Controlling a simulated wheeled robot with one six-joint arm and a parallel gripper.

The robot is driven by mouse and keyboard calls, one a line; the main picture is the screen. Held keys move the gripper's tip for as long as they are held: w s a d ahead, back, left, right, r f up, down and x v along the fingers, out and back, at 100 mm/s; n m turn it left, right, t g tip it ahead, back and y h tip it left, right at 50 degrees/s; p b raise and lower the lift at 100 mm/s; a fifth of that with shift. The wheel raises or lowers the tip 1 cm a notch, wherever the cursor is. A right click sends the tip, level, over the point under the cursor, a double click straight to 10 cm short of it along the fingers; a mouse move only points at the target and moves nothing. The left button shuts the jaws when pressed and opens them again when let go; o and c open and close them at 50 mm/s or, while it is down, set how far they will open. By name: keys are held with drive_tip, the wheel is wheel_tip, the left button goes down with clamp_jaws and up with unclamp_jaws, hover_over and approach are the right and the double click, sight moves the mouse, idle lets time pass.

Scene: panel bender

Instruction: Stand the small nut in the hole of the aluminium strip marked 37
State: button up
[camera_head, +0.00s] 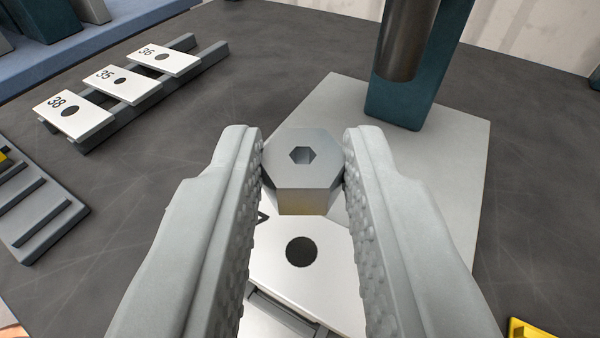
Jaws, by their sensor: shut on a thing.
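My gripper (302,170) is shut on a small grey hexagonal nut (322,155) with a hexagonal socket in its top. The nut sits upright between the fingertips. Below and nearer in the picture lies a white strip (330,268) with one round dark hole (301,251). The nut appears above the far end of this strip, apart from the hole. The strip's number is mostly hidden behind the nut and left finger; only a dark stroke shows, so I cannot read it.
A rack (205,62) at the upper left holds strips marked 38 (90,124), 35 (138,88) and 36 (180,66). A dark cylinder on a teal post (412,100) stands behind on a light plate (455,170). A slotted grey tray (45,222) lies left. A yellow thing (528,329) shows lower right.

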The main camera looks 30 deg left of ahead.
sight(301, 296)
drive_tip(key=shift+f, duration=2.5)
drive_tip(key=shift+f, duration=0.25)
drive_tip(key=o, duration=1)
drive_tip(key=shift+o, duration=0.2)
drive_tip(key=v, duration=1.7)
drive_tip(key=shift+s, duration=0.2)
drive_tip(key=shift+d, duration=0.1)
